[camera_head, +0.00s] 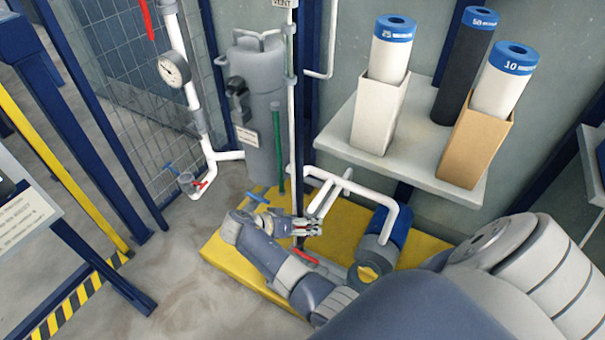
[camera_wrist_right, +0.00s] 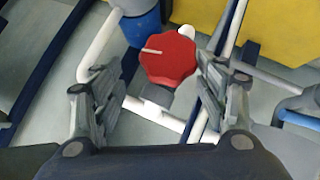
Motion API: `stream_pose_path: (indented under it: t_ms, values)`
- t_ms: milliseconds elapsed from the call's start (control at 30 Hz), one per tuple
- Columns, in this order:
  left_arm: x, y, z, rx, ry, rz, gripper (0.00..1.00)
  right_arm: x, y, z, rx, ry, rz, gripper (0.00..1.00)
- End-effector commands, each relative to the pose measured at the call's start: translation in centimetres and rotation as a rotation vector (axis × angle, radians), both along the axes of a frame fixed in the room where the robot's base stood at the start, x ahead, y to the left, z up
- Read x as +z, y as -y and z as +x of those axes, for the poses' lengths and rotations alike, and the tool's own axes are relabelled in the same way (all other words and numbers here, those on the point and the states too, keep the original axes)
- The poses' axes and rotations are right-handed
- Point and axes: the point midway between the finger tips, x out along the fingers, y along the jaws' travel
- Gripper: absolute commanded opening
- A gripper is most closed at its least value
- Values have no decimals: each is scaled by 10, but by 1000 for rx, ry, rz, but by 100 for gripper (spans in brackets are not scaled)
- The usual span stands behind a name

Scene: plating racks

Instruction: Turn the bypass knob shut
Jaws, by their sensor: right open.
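A red lobed knob (camera_wrist_right: 168,55) with a white pointer line shows in the right wrist view, fitted on white pipework. The pointer line runs toward the knob's left side in that view. My right gripper (camera_wrist_right: 160,80) is open, with one finger to each side of the knob's near part. A gap shows on the left; the right finger looks very close, and I cannot tell whether it touches. In the head view my right gripper (camera_head: 314,228) is above the yellow platform, beside the white pipes. The knob cannot be clearly made out there. My left gripper is not in view.
White pipes (camera_head: 345,186) and a dark vertical post (camera_head: 297,150) stand close to the gripper. A red handle (camera_head: 305,256) and a blue handle (camera_head: 257,198) are nearby. A shelf (camera_head: 330,140) holds filter cartridges.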

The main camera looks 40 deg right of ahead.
Motion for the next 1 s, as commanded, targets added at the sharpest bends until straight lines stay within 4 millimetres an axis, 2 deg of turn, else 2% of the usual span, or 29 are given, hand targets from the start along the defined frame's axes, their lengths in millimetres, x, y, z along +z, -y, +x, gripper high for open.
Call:
stream_pose_path:
  t_ms: [300,500,867,1000]
  values:
    - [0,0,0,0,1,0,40,52,0,0,-2,1,1,67]
    - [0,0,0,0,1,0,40,72,0,0,-1,-1,0,67]
    - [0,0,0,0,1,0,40,77,0,0,0,-2,0,67]
    - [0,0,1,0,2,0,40,72,0,-6,15,-12,18,67]
